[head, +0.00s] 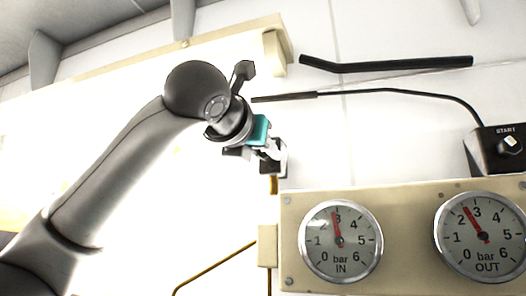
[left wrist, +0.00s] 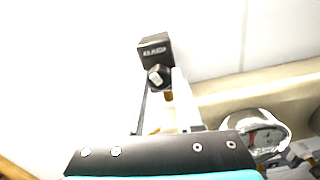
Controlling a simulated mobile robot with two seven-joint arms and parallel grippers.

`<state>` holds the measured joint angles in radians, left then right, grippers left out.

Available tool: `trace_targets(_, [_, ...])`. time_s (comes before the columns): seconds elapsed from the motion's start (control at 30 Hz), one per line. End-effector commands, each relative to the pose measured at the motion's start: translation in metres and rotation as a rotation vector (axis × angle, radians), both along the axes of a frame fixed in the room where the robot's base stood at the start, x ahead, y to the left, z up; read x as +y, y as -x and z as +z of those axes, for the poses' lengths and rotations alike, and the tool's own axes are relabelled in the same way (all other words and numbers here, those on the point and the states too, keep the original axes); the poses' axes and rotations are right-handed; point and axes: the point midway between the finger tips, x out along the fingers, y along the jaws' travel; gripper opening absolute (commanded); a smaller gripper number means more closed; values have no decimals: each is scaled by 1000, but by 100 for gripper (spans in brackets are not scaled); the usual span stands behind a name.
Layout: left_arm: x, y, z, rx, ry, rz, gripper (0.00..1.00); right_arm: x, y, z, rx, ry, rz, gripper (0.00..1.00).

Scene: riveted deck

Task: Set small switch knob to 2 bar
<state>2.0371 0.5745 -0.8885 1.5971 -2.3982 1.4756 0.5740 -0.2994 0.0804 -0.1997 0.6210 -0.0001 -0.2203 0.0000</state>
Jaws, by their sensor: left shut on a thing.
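A small dark switch box (head: 281,156) sits on the pale wall, partly hidden behind my left gripper (head: 268,154) in the head view. In the left wrist view the box (left wrist: 154,50) has a white label too blurred to read, with its small knob (left wrist: 158,77) below. My left gripper is shut on this knob, with its fingertips close around it. The OUT gauge (head: 490,252) has its red needle between 2 and 3 bar. The IN gauge (head: 325,252) has its needle at about 3 bar. My right gripper is not in view.
A beige panel (head: 408,208) carries both gauges below and right of my left gripper. A black START box (head: 486,158) with a cable stands at right. A black bar (head: 400,64) is above. A thin brown pipe (head: 215,268) runs below the arm.

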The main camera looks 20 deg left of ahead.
Motion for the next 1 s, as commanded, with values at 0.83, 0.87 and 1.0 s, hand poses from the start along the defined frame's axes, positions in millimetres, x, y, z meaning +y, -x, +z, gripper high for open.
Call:
trace_targets(0.83, [1, 1, 3, -31, -729, 1, 0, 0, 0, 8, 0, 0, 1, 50])
trace_targets(0.87, [1, 1, 3, -32, -751, 1, 0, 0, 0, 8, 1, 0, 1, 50])
trace_targets(1.0, [1, 1, 3, -35, -836, 1, 0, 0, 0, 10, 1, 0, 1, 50])
